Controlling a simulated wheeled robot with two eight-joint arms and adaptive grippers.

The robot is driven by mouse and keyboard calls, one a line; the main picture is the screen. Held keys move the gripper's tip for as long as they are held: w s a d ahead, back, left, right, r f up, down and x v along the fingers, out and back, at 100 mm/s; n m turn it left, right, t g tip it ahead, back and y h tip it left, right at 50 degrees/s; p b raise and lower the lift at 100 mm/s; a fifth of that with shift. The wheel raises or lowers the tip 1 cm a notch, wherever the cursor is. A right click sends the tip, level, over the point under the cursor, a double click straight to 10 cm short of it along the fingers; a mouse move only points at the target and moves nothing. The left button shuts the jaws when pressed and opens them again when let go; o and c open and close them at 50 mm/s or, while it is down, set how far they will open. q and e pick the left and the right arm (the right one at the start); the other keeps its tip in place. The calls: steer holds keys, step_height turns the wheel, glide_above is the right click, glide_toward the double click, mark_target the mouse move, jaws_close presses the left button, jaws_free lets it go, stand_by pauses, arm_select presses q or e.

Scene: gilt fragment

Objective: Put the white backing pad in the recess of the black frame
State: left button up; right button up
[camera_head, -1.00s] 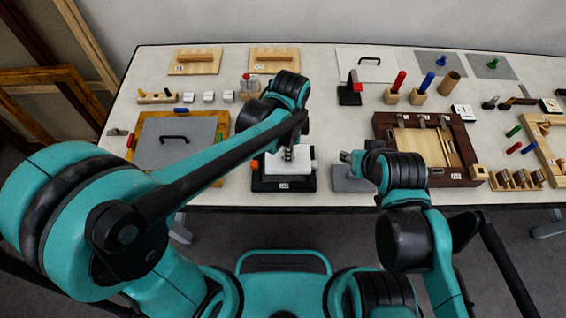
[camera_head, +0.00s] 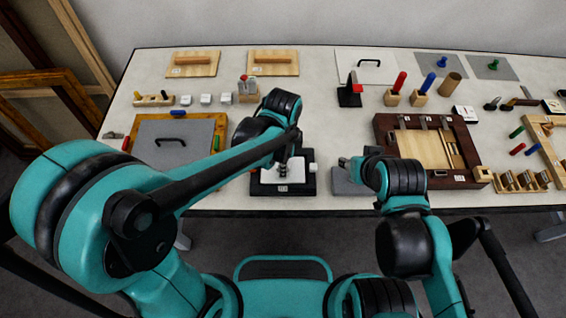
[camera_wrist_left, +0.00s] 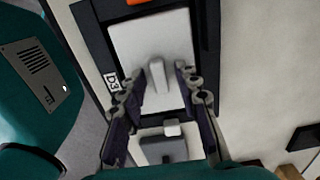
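The white backing pad (camera_head: 279,175) lies within the black frame (camera_head: 283,189) near the table's front edge. In the left wrist view the pad (camera_wrist_left: 138,42) appears flat inside the border of the frame (camera_wrist_left: 207,32), its upright grip tab (camera_wrist_left: 157,74) facing me. Whether it sits fully down cannot be told. My left gripper (camera_wrist_left: 160,78) is open, one finger on each side of the tab, with gaps between. In the head view the arm partly hides gripper and pad. My right gripper (camera_head: 345,163) is right of the frame, above a grey block; its fingers are too small to read.
The grey block (camera_head: 347,184) stands right of the frame, and a brown wooden box frame (camera_head: 466,172) beyond it. A grey panel with a black handle (camera_head: 158,150) lies in a wooden frame at left. Small white blocks (camera_head: 206,99) stand behind.

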arm_select(q)
steer(key=shift+r, duration=0.3)
step_height(320, 180, up, 12)
steer(key=p, duration=0.5)
steer(key=s+a+r+n+t, duration=0.1)
steer(key=s+a+n+t, duration=0.1)
steer(key=a+n, duration=0.7)
steer(key=s+a+r+n+t, duration=0.1)
steer(key=s+a+n+t, duration=0.2)
steer(key=a+n, duration=0.6)
steer(key=shift+t+b, duration=0.3)
steer(key=shift+t, duration=0.8)
steer(key=shift+d, duration=0.1)
step_height(320, 180, down, 2)
steer(key=shift+s+f+b, duration=0.1)
steer(key=shift+f+b, duration=0.1)
steer(key=shift+b, duration=1.05)
